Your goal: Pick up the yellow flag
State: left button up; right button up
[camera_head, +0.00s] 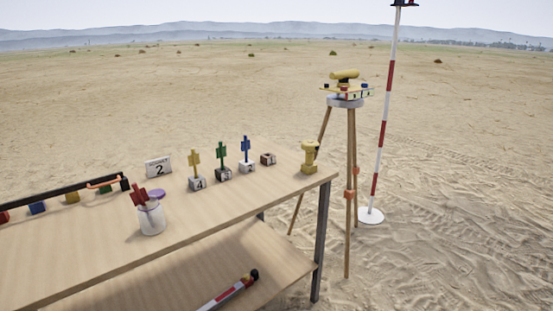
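The yellow flag (194,157) stands upright on a small grey block marked 4 (198,184), near the middle of the wooden table. A green flag (222,155) and a blue flag (245,146) stand on similar blocks to its right. A red flag (138,194) sticks up at the white jar (152,219) to its front left; whether it is in the jar or behind it is hard to tell. Neither of my grippers shows in the head view.
A sign marked 2 (158,167) stands behind the jar. A dark bar with an orange part (104,183) lies left, near coloured blocks. A small brownish block (268,159) and a yellow object (309,157) sit right. A tripod (351,190) stands beyond the table. The table's front right is clear.

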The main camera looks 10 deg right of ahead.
aim_at(194, 159)
jog(key=z, duration=0.5)
jog(key=i, duration=0.9)
jog(key=u, duration=0.55)
jog(key=i, duration=0.55)
jog(key=u, duration=0.45)
